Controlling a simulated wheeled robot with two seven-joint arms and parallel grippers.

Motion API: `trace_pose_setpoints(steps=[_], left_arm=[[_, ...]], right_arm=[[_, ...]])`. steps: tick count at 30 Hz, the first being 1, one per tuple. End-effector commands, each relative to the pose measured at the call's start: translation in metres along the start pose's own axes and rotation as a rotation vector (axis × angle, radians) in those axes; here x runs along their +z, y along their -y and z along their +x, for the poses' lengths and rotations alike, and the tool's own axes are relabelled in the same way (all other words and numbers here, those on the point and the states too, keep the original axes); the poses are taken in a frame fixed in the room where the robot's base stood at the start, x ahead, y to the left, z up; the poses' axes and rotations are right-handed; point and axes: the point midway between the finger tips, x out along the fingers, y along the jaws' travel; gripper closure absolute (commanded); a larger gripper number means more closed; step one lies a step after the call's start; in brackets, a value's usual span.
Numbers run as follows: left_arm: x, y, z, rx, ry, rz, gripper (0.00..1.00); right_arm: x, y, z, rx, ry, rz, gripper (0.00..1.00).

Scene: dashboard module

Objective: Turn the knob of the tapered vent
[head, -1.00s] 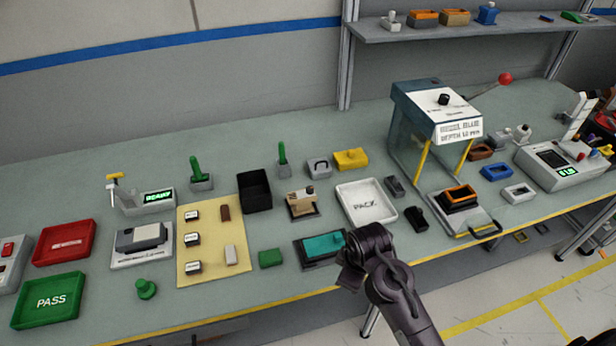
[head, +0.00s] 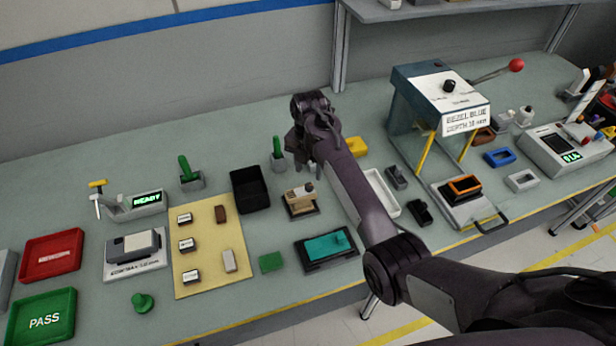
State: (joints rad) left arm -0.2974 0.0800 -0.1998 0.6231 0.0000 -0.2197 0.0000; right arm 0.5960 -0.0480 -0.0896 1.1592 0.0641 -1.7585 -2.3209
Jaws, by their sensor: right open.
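A tan block with a small knob-like top (head: 300,197) sits on a dark base in the middle of the table in the head view. A teal piece with a small raised bump (head: 328,245) lies on a dark base nearer the front edge. I cannot tell for sure which of them is the tapered vent. My right gripper (head: 297,150) is above the table, behind the tan block and beside a green-handled tool (head: 278,150). It is open, and I see nothing held in it. My left gripper is not in view.
A black bin (head: 250,188) stands left of the tan block. A white tray (head: 388,196) is partly hidden behind my right forearm. The blue press (head: 408,103) stands to the right. A yellow mat (head: 208,277) with labelled small parts lies left.

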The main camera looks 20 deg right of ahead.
Motion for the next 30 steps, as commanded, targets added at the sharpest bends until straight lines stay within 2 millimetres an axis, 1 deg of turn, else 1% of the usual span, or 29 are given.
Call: trace_pose_setpoints(steps=[1, 4, 9, 12, 17, 21, 22, 23, 30], left_arm=[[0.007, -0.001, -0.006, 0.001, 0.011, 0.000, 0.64], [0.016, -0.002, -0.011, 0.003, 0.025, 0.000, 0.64], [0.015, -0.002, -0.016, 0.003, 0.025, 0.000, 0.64], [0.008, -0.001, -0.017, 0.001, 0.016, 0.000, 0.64], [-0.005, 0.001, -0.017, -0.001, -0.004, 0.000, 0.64], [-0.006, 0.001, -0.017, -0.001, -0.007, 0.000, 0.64], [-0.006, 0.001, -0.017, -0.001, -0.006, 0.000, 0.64], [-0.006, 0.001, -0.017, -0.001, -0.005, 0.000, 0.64], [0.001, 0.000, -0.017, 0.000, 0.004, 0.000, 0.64]], right_arm=[[-0.001, 0.002, 0.007, -0.004, -0.003, 0.001, 0.57], [-0.001, 0.001, 0.024, -0.003, -0.003, 0.002, 0.57], [-0.001, 0.001, 0.048, -0.001, -0.001, 0.003, 0.57], [0.000, 0.001, 0.056, 0.000, 0.000, 0.002, 0.57], [0.000, 0.001, 0.061, 0.000, 0.001, 0.003, 0.57], [0.000, 0.001, 0.061, 0.001, 0.001, 0.003, 0.57], [0.000, 0.001, 0.061, 0.001, 0.001, 0.003, 0.58], [0.000, 0.001, 0.061, 0.001, 0.001, 0.003, 0.62], [0.000, 0.001, 0.061, 0.001, 0.001, 0.003, 0.94]])
